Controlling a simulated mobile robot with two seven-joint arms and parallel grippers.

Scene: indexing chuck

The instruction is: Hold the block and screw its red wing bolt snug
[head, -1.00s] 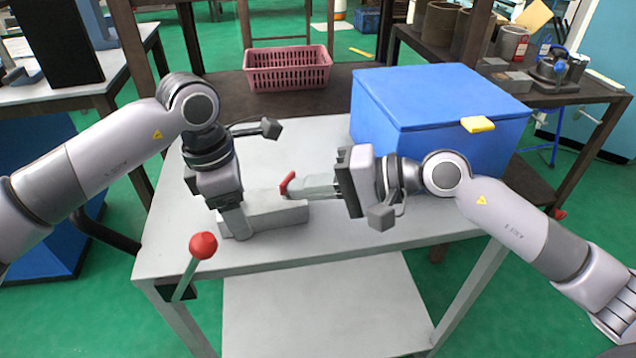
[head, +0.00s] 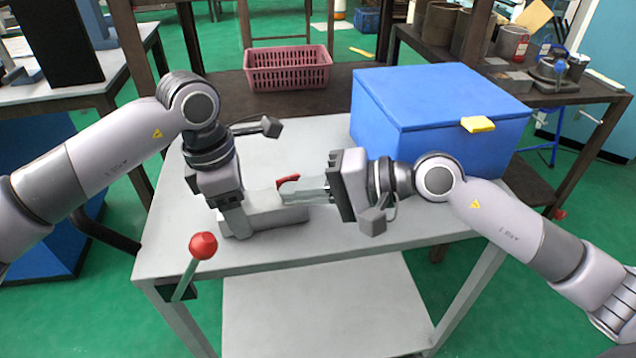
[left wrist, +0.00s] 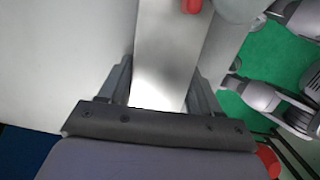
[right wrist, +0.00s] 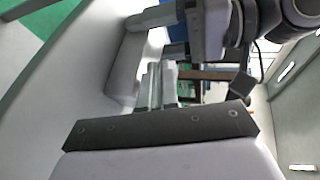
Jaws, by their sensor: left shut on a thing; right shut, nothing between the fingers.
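The pale grey block (head: 283,219) lies on the white table, and my left gripper (head: 240,228) is shut across its left part. The left wrist view shows the block (left wrist: 165,55) between the two fingers. The red wing bolt (head: 288,179) stands at the block's right part, partly hidden behind my right fingers. A bit of its red (left wrist: 192,5) shows at the top of the left wrist view. My right gripper (head: 286,192) is shut and empty, its tips right by the wing; I cannot tell whether they touch. The right wrist view shows the block (right wrist: 125,68) but no red wing.
A blue box (head: 440,115) with a yellow tab stands at the table's back right. A red-knobbed lever (head: 203,246) sticks up at the front left edge. A pink basket (head: 288,68) sits on a dark bench behind. The table's right front is clear.

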